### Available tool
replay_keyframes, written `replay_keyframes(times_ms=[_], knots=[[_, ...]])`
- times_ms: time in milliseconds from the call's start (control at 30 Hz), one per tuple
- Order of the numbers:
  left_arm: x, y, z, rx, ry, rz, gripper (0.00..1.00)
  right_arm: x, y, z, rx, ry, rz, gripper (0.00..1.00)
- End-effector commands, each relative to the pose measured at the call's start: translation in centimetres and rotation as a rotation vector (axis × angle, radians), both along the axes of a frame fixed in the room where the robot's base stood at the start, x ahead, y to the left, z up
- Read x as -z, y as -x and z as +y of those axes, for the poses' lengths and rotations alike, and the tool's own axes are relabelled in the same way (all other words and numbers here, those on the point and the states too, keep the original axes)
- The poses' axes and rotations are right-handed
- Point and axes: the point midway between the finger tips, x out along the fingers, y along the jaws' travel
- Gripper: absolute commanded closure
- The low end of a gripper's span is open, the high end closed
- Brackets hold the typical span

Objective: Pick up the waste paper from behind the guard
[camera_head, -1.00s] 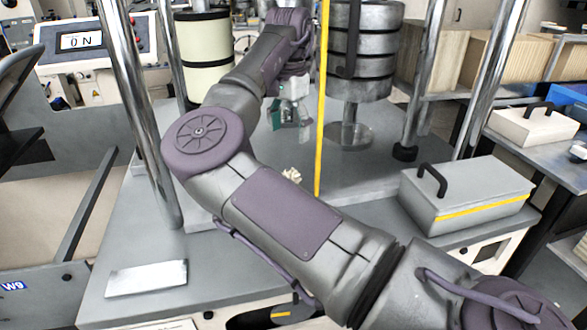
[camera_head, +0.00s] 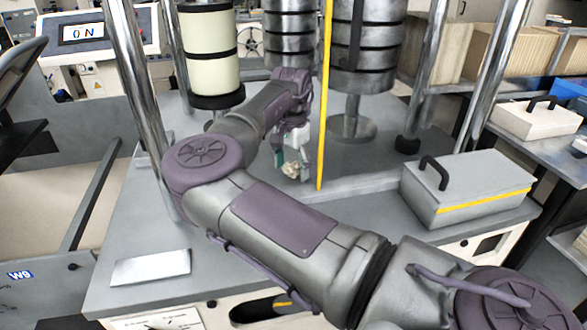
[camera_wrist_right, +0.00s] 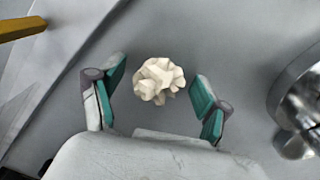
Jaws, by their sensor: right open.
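The waste paper (camera_head: 291,169) is a crumpled cream ball on the grey machine bed, just behind the yellow guard bar (camera_head: 324,120). In the right wrist view the waste paper (camera_wrist_right: 159,81) lies between the spread green-padded fingers, with space on both sides. My right gripper (camera_head: 292,172) is open and low over the bed, its fingers on either side of the ball; it also shows in the right wrist view (camera_wrist_right: 157,98). I cannot tell how far the fingertips are above the bed. My left gripper is not in view.
Chrome posts (camera_head: 146,90) stand left and right of the bed. Dark-banded rolls (camera_head: 364,60) and a cream roll (camera_head: 208,60) stand behind. A grey handled box (camera_head: 468,187) sits at the right. A pale plate (camera_head: 150,267) lies at the front left.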

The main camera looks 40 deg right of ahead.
Motion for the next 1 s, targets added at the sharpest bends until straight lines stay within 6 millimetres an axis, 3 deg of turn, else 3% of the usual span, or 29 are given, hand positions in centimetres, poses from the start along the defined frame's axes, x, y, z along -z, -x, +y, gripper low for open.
replay_keyframes(times_ms=[167, 467, 833, 1000], knots=[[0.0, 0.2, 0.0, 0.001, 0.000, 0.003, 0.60, 0.0, 0.0, 0.0, 0.000, 0.000, 0.000, 0.24], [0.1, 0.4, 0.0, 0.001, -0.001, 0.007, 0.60, 0.0, 0.0, 0.0, 0.000, 0.000, 0.000, 0.68], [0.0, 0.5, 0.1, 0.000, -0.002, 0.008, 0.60, -0.1, 0.0, 0.0, 0.000, 0.000, 0.000, 0.68], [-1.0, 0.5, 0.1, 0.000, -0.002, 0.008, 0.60, -0.6, 0.1, -0.2, 0.001, 0.000, 0.001, 0.68]])
